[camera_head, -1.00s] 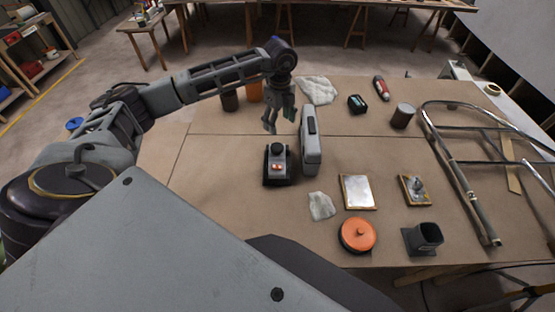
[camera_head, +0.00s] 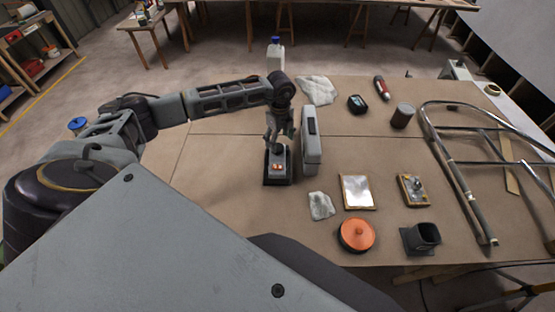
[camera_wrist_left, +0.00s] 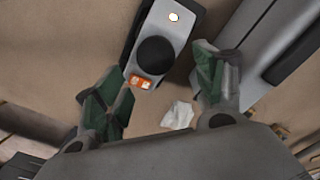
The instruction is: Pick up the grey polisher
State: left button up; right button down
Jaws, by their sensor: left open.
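The grey polisher (camera_head: 278,167), a small grey body with a black knob and an orange patch on a dark base, stands on the brown-covered table. In the left wrist view the polisher (camera_wrist_left: 170,28) shows its round black knob between my fingers. My left gripper (camera_head: 279,141) is open, just above the polisher, with its green-padded fingers (camera_wrist_left: 157,75) on either side of it. Whether the fingers touch it I cannot tell. The gripper hides the polisher's top in the head view. My right gripper is not in view.
A tall grey case (camera_head: 311,142) with a black handle stands close on the polisher's right. A tubular metal frame (camera_head: 458,182) lies at right. The table's left side is clear.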

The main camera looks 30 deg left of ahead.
aim_at(278, 147)
pick_arm(q)
jog(key=shift+f, duration=0.1)
dwell(0.3)
jog(key=shift+s+a+f+p, duration=0.15)
jog(key=shift+f+p, duration=0.25)
jog(key=shift+f, duration=0.45)
jog(key=shift+a+f+p, duration=0.15)
jog(key=shift+f+p, duration=0.25)
jog(key=shift+f, duration=1.3)
grip_shut()
jog(key=shift+r, duration=0.1)
